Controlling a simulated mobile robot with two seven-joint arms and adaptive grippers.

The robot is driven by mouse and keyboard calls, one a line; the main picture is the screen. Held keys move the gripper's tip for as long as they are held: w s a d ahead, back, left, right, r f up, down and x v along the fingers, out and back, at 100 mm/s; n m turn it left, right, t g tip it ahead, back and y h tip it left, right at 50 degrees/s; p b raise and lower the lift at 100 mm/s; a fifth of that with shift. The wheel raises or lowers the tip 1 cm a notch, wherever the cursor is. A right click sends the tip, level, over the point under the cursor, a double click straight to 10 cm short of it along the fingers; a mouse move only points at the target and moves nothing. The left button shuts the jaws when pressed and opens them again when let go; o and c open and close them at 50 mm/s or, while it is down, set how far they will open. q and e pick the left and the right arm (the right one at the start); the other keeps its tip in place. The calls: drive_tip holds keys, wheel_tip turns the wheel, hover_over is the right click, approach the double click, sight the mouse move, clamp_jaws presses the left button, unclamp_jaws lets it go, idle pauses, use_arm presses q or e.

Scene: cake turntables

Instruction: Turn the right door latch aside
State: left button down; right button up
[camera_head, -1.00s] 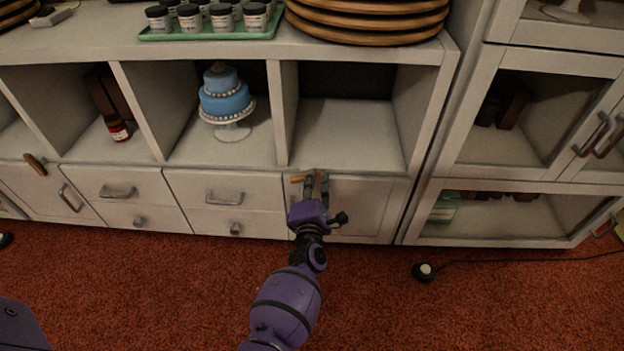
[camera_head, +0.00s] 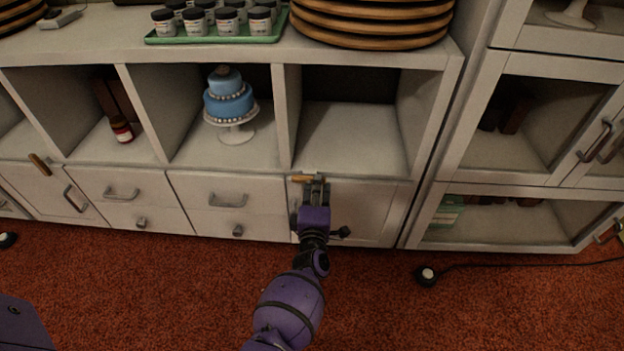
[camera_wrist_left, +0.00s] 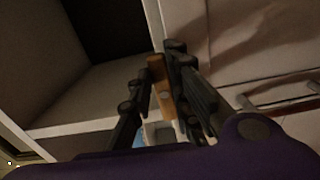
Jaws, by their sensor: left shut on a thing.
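The right door latch (camera_head: 301,178) is a small wooden bar at the top left of the right cabinet door (camera_head: 365,210). It lies about level in the head view. My left gripper (camera_head: 316,180) is at the latch, in front of the door. In the left wrist view the latch (camera_wrist_left: 160,85) sits between the dark fingers of the gripper (camera_wrist_left: 160,85), which are shut on it. The fingers hide part of the latch in the head view. My right gripper is not in view.
Another wooden latch (camera_head: 39,163) sits on the left door, tilted. Open shelves above hold a blue cake on a stand (camera_head: 229,104) and a red-labelled jar (camera_head: 121,130). The shelf bay (camera_head: 350,135) above the right door is empty. A glass-door cabinet (camera_head: 540,130) stands at the right.

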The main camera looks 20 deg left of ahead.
use_arm(q)
drive_tip(key=c, duration=1.6)
unclamp_jaws()
drive_tip(key=shift+c, duration=0.2)
drive_tip(key=v, duration=0.7)
drive_tip(key=shift+s, duration=0.3)
drive_tip(key=shift+r, duration=0.1)
